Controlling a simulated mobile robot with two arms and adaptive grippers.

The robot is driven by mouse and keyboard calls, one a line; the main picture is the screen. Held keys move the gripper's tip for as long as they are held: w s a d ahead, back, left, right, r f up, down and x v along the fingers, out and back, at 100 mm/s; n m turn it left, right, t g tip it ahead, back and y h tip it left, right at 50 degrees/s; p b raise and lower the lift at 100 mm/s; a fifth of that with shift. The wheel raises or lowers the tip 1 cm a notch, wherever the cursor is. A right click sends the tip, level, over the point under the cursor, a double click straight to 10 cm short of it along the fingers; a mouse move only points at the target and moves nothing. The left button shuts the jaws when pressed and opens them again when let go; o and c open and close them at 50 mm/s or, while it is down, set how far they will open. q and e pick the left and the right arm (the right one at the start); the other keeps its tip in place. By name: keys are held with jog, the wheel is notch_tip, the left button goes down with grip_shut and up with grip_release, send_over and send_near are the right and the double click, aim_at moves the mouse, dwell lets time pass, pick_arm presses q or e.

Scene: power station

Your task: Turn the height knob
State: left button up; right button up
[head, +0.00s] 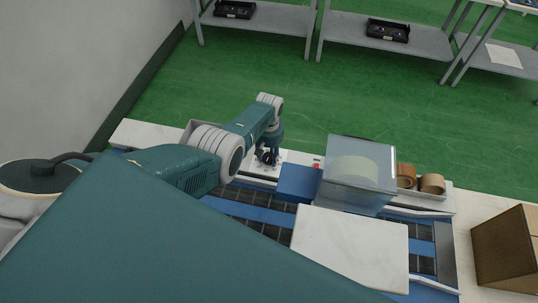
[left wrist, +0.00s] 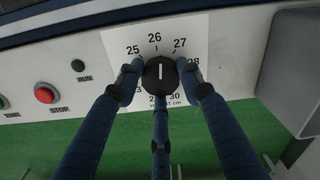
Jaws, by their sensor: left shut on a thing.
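The height knob (left wrist: 160,75) is a round black dial with a white pointer line, on a white plate (left wrist: 192,32) with a numbered scale in the left wrist view. The line stands upright in the picture, toward the 26. My left gripper (left wrist: 160,90) has its blue fingers around the knob, one on each side and one below it, shut on it. In the head view my left gripper (head: 268,155) reaches down to the machine's far side panel; the knob is mostly hidden there. My right gripper is not in view.
A cardboard box (head: 507,248) stands at the right. Green floor lies beyond.

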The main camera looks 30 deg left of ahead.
aim_at(270, 157)
pick_arm(q)
jog(key=n, duration=0.6)
jog(key=shift+s+d+f, duration=0.1)
jog(key=shift+s+f, duration=0.05)
jog(key=shift+s, duration=0.1)
jog(key=shift+d+n, duration=0.2)
jog(key=shift+n, duration=1.8)
jog(key=shift+d, duration=0.1)
jog(key=o, duration=1.1)
jog(key=shift+w, duration=0.15)
jog(key=shift+w+r, duration=0.1)
jog(key=shift+r, duration=0.1)
jog(key=shift+w+a+r, duration=0.1)
jog(key=shift+a+r, duration=0.1)
jog(key=shift+r, duration=0.3)
notch_tip(270, 157, up, 11)
jog(key=shift+d+f, duration=0.1)
jog(key=shift+d, duration=0.05)
